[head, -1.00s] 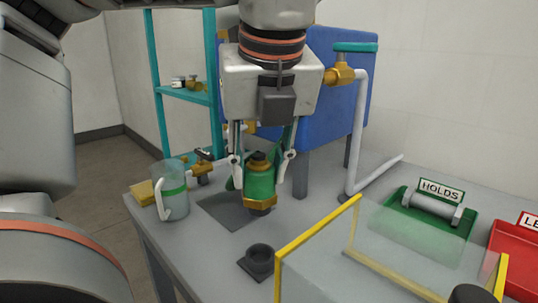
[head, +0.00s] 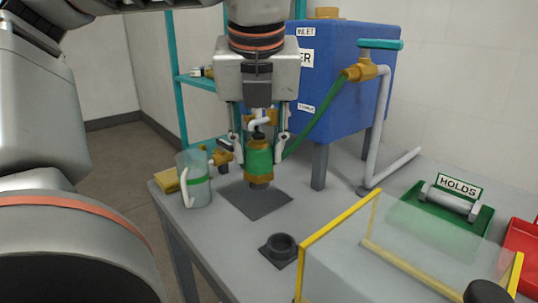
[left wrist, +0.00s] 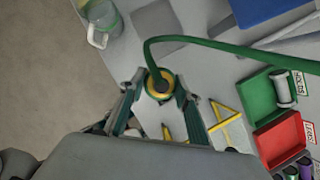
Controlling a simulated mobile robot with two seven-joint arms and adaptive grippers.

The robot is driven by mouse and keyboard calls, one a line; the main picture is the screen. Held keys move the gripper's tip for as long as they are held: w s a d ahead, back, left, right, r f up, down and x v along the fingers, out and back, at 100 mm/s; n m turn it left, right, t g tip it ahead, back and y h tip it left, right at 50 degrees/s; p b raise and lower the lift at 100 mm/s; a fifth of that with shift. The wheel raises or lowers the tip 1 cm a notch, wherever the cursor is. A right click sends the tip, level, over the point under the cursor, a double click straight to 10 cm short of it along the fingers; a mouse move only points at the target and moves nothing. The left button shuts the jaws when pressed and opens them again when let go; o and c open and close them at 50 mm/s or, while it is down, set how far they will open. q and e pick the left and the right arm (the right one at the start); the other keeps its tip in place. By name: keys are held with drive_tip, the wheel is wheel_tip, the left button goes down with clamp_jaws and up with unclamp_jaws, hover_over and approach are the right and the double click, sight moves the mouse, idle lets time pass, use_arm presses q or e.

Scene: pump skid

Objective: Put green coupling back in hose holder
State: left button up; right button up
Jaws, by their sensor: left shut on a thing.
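The green coupling (head: 258,160), a green body with brass ends, is upright in my left gripper (head: 258,148), whose fingers are shut on it. It is above a dark grey square patch (head: 255,203) on the table. A green hose (head: 312,118) runs from the brass valve toward the coupling. A black round socket on a square base (head: 281,248), which looks like the hose holder, stands empty in front of and a little right of the coupling. In the left wrist view the coupling's brass ring (left wrist: 160,84) is between the fingers. My right gripper is not in view.
A clear jug (head: 195,182) and a yellow sponge (head: 168,180) are at the table's left edge. A clear guard with yellow edges (head: 340,232) stands right of the socket. A green HOLDS tray (head: 445,217) and a red tray (head: 522,250) are farther right. A blue tank (head: 345,75) is behind.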

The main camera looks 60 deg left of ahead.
use_arm(q)
drive_tip(key=s+a+r+m+t+h+p, duration=0.1)
drive_tip(key=s+a+r+m+t+p, duration=0.1)
drive_tip(key=s+a+r+m+p, duration=0.25)
drive_tip(key=w+d+f+m+h+p, duration=0.1)
drive_tip(key=m+p, duration=0.1)
drive_tip(key=m, duration=0.1)
drive_tip(key=w+d+f+m+h+p, duration=0.1)
drive_tip(key=f+m+p, duration=0.1)
drive_tip(key=m, duration=0.2)
drive_tip(key=w+f+m+h+p, duration=0.1)
drive_tip(key=w+m+h+p, duration=0.1)
drive_tip(key=m, duration=0.1)
drive_tip(key=shift+d+f+m, duration=0.2)
drive_tip(key=shift+d+m, duration=0.15)
drive_tip(key=shift+d, duration=0.05)
drive_tip(key=w+d+f+m+g+h+b, duration=0.1)
drive_tip(key=d+f+m+h, duration=0.1)
drive_tip(key=d+f+m, duration=0.4)
drive_tip(key=shift+b+x, duration=0.3)
drive_tip(key=shift+x, duration=0.55)
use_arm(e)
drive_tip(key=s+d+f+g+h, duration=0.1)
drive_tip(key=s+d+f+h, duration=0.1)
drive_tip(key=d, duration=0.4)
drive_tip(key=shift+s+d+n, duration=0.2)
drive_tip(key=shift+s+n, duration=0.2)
use_arm(q)
drive_tip(key=shift+s+d, duration=0.1)
